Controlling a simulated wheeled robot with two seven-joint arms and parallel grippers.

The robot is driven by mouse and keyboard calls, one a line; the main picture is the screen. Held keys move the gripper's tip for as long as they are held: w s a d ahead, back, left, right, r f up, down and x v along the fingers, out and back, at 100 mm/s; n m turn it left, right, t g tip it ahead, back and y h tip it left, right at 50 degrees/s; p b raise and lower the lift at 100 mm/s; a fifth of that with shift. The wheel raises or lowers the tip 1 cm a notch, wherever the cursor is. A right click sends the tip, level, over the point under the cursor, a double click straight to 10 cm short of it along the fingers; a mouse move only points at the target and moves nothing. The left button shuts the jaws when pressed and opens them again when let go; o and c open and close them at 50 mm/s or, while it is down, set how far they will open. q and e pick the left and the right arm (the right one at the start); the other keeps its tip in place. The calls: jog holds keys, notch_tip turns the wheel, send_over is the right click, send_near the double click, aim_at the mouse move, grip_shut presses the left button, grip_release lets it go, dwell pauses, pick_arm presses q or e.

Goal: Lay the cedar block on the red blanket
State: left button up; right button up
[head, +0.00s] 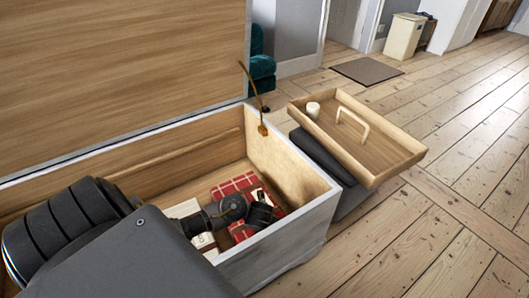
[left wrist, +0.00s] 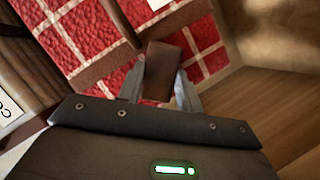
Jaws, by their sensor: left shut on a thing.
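The red blanket (head: 236,186), checked with white lines, lies inside the open wooden chest. It also fills the upper part of the left wrist view (left wrist: 205,30), crossed by brown straps. My left gripper (head: 261,198) is down inside the chest over the blanket. In the left wrist view its fingers (left wrist: 160,88) are shut on a small brown block, the cedar block (left wrist: 163,66). The block is over the blanket; I cannot tell whether it touches it. In the head view the gripper mostly hides the block. My right gripper is not in view.
The chest's near right wall (head: 290,228) stands close to my gripper, and its lid (head: 120,60) is raised behind. Pale items with lettering (left wrist: 10,112) lie left of the blanket. A wooden tray (head: 400,165) with a handle and small white cylinder stands right of the chest.

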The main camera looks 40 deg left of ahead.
pick_arm(q)
jog(key=shift+f, duration=0.1)
jog(key=shift+f, duration=0.15)
jog(key=o, duration=1)
jog(key=shift+c, duration=0.2)
